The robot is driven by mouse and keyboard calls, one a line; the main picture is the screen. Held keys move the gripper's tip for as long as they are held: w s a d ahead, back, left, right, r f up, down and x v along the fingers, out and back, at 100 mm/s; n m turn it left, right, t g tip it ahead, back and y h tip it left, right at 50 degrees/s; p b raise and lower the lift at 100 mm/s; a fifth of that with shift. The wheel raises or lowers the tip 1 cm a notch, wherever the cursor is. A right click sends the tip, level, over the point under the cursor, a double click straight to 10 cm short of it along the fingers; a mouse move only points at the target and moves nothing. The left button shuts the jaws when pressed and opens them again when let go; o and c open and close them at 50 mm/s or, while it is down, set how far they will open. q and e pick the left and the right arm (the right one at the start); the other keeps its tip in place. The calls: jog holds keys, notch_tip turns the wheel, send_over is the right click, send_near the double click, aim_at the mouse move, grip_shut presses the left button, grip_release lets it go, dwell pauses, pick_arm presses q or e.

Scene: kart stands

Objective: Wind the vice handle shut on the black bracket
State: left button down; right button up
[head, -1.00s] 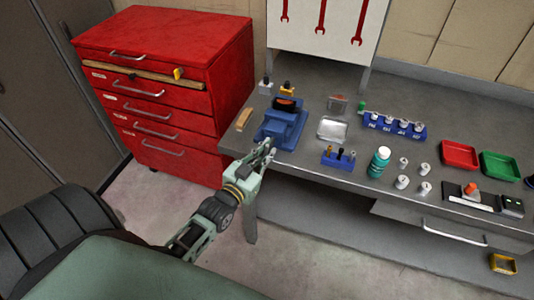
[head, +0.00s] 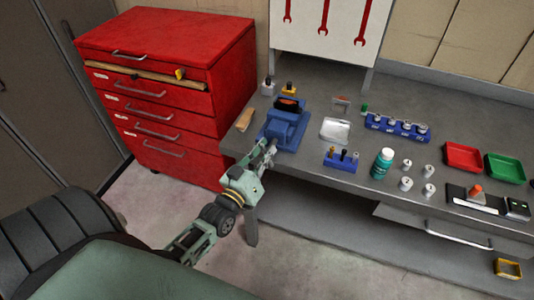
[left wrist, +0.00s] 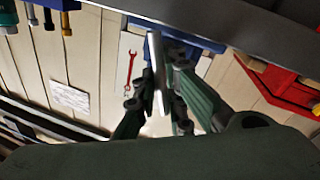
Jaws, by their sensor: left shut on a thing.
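The blue vice (head: 287,133) stands at the left front of the grey bench in the head view. A dark and orange piece (head: 288,104) shows at its top; I cannot make out clearly whether it is the black bracket. My left gripper (head: 268,150) is at the vice's front, by the bench edge. In the left wrist view my left gripper (left wrist: 160,85) is shut on a silver bar, the vice handle (left wrist: 158,65). Part of the blue vice (left wrist: 205,42) shows behind the fingers there. The fingers hide part of the handle. My right gripper is out of view.
A red drawer cabinet (head: 175,85) stands left of the grey bench (head: 330,175). A silver tray (head: 335,130) and a blue tool holder (head: 342,162) sit right of the vice. A wooden block (head: 244,119) lies to its left. Open floor lies before the bench.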

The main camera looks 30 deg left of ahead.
pick_arm(q)
jog(key=shift+a+r, duration=0.1)
jog(key=c, duration=1.8)
grip_release()
jog(key=shift+c, duration=0.2)
jog(key=shift+s, duration=0.2)
jog(key=s+f, duration=0.1)
jog(key=s, duration=1)
jog(key=shift+s+d, duration=0.3)
